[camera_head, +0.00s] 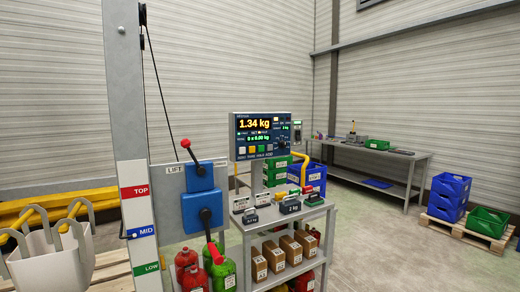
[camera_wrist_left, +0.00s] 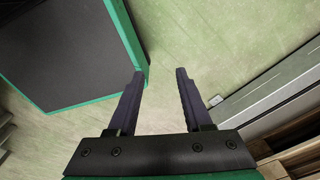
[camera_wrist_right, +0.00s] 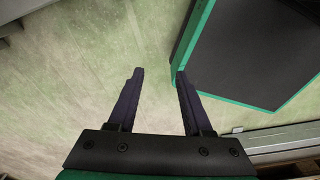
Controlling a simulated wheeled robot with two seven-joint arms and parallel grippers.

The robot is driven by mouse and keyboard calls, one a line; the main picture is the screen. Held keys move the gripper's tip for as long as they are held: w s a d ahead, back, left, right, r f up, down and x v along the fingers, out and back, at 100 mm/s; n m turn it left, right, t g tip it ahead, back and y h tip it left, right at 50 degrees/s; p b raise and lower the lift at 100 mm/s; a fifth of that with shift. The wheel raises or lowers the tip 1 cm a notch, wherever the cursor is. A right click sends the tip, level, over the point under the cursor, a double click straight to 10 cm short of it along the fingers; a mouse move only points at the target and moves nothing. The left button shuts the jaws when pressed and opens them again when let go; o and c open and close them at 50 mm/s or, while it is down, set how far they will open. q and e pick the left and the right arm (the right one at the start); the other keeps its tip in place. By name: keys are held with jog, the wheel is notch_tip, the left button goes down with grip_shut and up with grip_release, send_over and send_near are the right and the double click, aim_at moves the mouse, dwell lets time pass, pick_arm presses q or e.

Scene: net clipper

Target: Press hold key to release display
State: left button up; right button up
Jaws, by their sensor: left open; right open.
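The weighing display (camera_head: 262,134) stands in the middle of the head view, on a post behind the shelf cart. Its screen (camera_head: 255,124) is lit and reads 1.34 kg, with a smaller line reading 0 x 0.00 kg below. A row of small keys (camera_head: 253,150), some yellow and one green, lies under the screen; their labels are too small to read surely. My left gripper (camera_wrist_left: 160,85) is open and empty over the floor in the left wrist view. My right gripper (camera_wrist_right: 157,85) is open and empty over the floor in the right wrist view. Neither gripper shows in the head view.
A blue lever box (camera_head: 201,190) with red-tipped handles and a post marked TOP, MID and LOW stand left of the display. The cart (camera_head: 270,222) holds weights, boxes and bottles. A bench (camera_head: 375,158) and blue crates (camera_head: 449,190) stand right. Floor between is clear.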

jog(key=shift+w, duration=0.55)
grip_shut()
pick_arm(q)
jog(key=shift+w, duration=0.8)
jog(key=shift+s, duration=0.15)
dwell(0.4)
